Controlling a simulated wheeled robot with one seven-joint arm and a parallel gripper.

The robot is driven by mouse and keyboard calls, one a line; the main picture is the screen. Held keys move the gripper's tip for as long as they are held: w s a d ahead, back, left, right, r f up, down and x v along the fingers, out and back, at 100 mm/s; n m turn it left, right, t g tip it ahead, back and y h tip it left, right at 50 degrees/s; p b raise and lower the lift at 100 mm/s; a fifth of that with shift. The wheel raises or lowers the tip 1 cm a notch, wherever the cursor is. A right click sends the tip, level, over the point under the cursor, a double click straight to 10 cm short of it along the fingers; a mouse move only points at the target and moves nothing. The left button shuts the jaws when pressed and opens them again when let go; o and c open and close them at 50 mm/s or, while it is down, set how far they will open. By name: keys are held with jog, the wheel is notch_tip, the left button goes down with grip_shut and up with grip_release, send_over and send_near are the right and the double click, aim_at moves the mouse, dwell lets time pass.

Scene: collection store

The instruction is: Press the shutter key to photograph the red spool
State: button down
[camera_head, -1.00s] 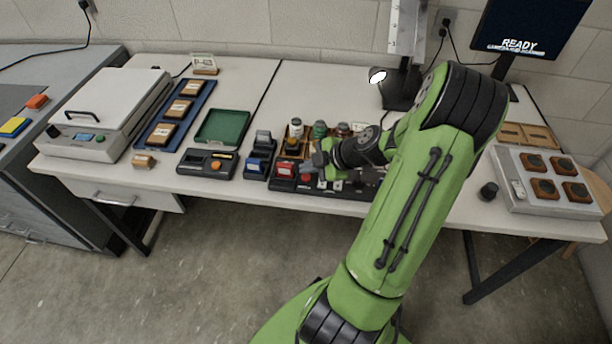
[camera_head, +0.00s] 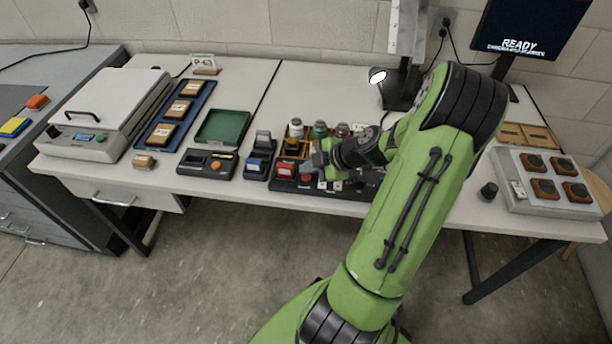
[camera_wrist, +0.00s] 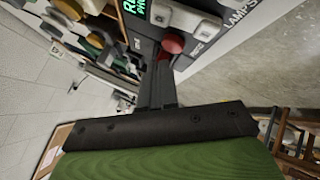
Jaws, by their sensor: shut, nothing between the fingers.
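My gripper (camera_wrist: 163,75) is shut and empty. In the wrist view its fingertips are close to a round red key (camera_wrist: 173,43) on a dark panel; I cannot tell whether they touch it. In the head view the gripper (camera_head: 322,176) is over the black control panel (camera_head: 340,208) at the table's front edge, and the arm hides the panel's right part. A small reddish spool (camera_head: 342,129) stands behind the gripper, beside a green one (camera_head: 319,129) and a white one (camera_head: 296,127). The monitor (camera_head: 530,28) reads READY.
White keys (camera_wrist: 185,18) and the word LAMPS lie beside the red key. A lamp (camera_head: 377,76) stands behind the spools. A green tray (camera_head: 223,127), a blue tray (camera_head: 176,112) and a keypad box (camera_head: 207,163) are at left. A plate with several brown blocks (camera_head: 508,181) is at right.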

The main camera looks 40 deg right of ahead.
aim_at(309, 179)
jog(key=shift+f, duration=0.1)
dwell(0.3)
jog(key=shift+f+b, duration=0.35)
jog(key=shift+b, duration=0.4)
jog(key=shift+f+b, duration=0.4)
jog(key=shift+b, duration=0.2)
jog(key=shift+r, duration=0.1)
dwell(0.5)
jog(key=shift+r+p, duration=0.45)
jog(key=shift+r, duration=0.35)
jog(key=shift+r+p, duration=1.5)
jog(key=shift+r, duration=1.05)
jog(key=shift+a, duration=0.1)
